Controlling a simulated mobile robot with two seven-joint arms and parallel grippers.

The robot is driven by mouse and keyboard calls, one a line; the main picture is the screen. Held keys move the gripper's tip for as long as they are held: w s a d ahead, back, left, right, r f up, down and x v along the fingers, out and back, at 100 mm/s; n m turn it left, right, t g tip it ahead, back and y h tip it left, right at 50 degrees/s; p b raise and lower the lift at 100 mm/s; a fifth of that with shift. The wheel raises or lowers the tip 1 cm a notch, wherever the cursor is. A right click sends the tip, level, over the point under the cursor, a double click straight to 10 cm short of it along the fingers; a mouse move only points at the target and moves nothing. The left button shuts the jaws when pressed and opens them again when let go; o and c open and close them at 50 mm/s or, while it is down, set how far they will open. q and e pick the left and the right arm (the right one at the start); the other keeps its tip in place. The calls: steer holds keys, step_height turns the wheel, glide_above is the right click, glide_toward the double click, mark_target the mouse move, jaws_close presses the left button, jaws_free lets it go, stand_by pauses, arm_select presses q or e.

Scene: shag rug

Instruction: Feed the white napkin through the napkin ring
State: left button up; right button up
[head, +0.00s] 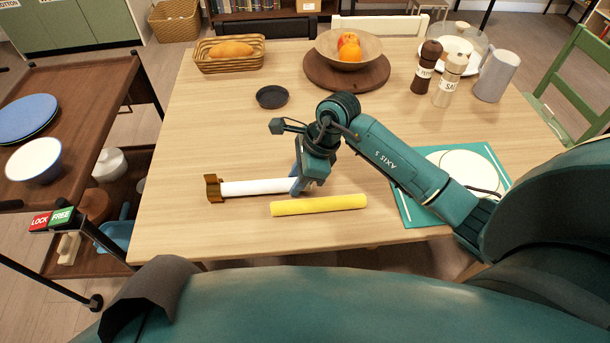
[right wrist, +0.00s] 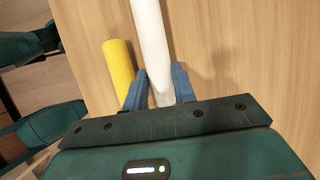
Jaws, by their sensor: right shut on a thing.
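The white napkin (head: 255,187) is a long thin roll lying left to right low over the table's near part. My right gripper (head: 297,183) is shut on its right end. In the right wrist view the napkin (right wrist: 149,38) runs away from between the blue fingers (right wrist: 158,83). The brown-gold napkin ring (head: 213,188) is at the napkin's left end in the head view. The napkin's tip meets the ring; I cannot tell how far inside it is. The ring is not visible in the right wrist view. My left gripper is not in view.
A yellow roll (head: 318,205) lies just in front of the napkin, close to my right gripper. A dark small dish (head: 272,97), a bread basket (head: 230,64) and a fruit bowl (head: 331,42) stand farther back. The wooden table (head: 190,130) is clear left of the ring.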

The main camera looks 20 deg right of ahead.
mark_target(256, 183)
steer(key=shift+w+a+b, duration=0.3)
steer(key=shift+w+a, duration=0.15)
steer(key=shift+a, duration=0.9)
steer(key=shift+w+a+b, duration=0.35)
steer(key=shift+w+a, duration=0.05)
steer(key=shift+a, duration=0.95)
steer(key=shift+w+a+b, duration=0.3)
steer(key=shift+w+a, duration=0.15)
steer(key=shift+a, duration=0.9)
steer(key=o, duration=1)
steer(key=v, duration=1.3)
steer(key=shift+r, duration=0.1)
steer(key=shift+s+a, duration=0.1)
steer(key=shift+s, duration=0.05)
